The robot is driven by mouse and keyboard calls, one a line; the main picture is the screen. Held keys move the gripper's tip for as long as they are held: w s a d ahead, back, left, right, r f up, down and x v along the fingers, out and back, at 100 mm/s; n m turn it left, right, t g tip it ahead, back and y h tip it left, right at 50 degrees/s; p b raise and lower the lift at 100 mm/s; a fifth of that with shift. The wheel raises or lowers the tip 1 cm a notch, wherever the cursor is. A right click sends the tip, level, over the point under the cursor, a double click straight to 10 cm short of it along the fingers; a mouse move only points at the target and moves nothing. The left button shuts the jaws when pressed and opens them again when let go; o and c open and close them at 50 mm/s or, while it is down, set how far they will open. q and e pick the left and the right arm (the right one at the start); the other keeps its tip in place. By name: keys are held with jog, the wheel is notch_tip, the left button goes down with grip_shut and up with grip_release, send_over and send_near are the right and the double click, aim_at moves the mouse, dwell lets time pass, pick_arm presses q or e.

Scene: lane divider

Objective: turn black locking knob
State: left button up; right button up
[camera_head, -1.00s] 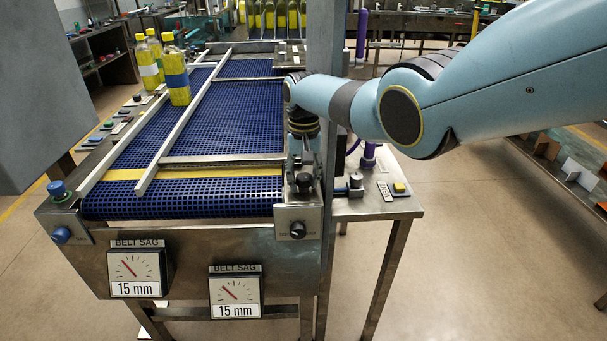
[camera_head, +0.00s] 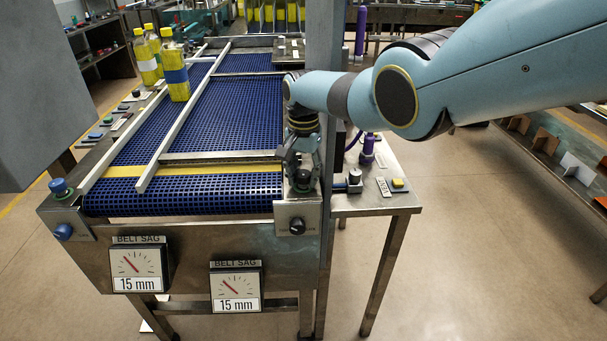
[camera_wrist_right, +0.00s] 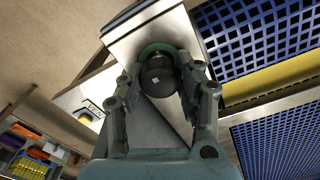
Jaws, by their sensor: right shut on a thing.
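A black knob (camera_head: 302,177) with a green ring at its base stands upright on the metal block at the belt's front right corner. In the right wrist view the black knob (camera_wrist_right: 160,76) sits between the fingertips, its green collar (camera_wrist_right: 156,47) showing beyond it. My right gripper (camera_head: 302,165) reaches down from above and is shut on this knob; its fingers also show in the right wrist view (camera_wrist_right: 162,88). A second black knob (camera_head: 297,226) is on the block's front face, apart from the gripper. My left gripper is not in view.
A blue mesh belt (camera_head: 230,118) with metal rails lies left of the gripper. Yellow bottles (camera_head: 177,80) stand at its far left. Two belt sag gauges (camera_head: 137,268) hang in front. A side shelf (camera_head: 372,197) with a yellow button is at right.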

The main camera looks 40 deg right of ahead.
aim_at(304, 172)
jog(key=shift+w+d+r, duration=0.1)
jog(key=shift+w+r, duration=0.1)
jog(key=o, duration=1.2)
jog(key=shift+s+f, duration=0.1)
jog(key=shift+s, duration=0.05)
notch_tip(304, 172, up, 12)
